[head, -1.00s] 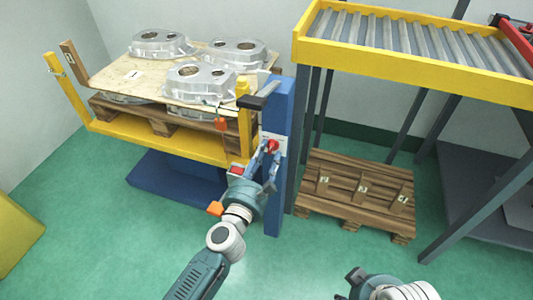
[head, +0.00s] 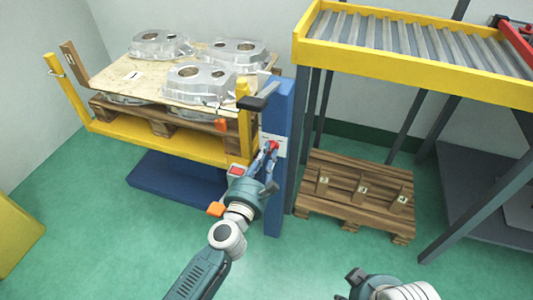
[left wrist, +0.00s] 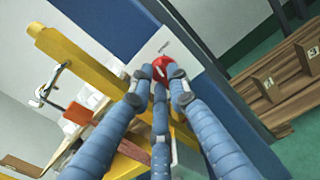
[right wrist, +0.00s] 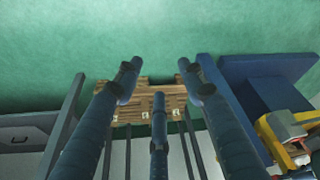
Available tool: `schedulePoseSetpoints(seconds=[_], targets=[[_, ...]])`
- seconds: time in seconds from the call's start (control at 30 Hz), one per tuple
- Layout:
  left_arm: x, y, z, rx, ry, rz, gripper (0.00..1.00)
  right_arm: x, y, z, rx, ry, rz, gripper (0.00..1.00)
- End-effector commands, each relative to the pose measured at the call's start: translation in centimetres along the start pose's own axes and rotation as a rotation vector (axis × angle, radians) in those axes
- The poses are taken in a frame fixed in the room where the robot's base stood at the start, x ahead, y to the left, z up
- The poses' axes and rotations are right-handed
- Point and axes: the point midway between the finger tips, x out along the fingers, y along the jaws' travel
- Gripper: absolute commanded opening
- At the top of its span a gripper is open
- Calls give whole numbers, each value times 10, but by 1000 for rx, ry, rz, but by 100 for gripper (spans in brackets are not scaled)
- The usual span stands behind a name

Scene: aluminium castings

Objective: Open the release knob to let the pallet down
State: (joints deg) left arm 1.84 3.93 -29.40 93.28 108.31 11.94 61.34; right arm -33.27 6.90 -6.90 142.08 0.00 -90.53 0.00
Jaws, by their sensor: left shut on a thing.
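The red release knob (head: 272,146) sits on a white plate on the side of the blue lift column (head: 276,195); it also shows in the left wrist view (left wrist: 161,70). The fingers of my left gripper (head: 267,156) are closed around the knob, partly covering it. The wooden pallet (head: 163,126) rests raised on the yellow lift frame (head: 185,147), with a plywood sheet and silvery castings (head: 200,82) on top. My right gripper (right wrist: 158,80) is open and empty, its fingers spread. Only part of it shows at the bottom of the head view.
A wooden pallet (head: 355,190) with small labelled blocks lies on the floor to the right of the column. A yellow-framed roller conveyor (head: 420,60) stands above it on grey legs. The green floor in front is clear.

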Motion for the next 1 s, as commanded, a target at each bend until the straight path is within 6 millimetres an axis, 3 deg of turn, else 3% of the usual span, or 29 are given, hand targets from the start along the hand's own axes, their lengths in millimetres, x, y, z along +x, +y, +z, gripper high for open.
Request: schedulePoseSetpoints(seconds=[0.1,0.3,0.6,1.0], targets=[[0,0,1,64,2,0,0,-2,0,-3,1,3,0,40],[0,-1,2,211,2,-1,0,34,-1,0,-1,-19,-3,40],[0,-2,2,416,2,-2,0,66,-3,6,-3,-34,-6,40],[0,-3,1,544,1,-2,0,84,-4,11,-5,-43,-8,40]])
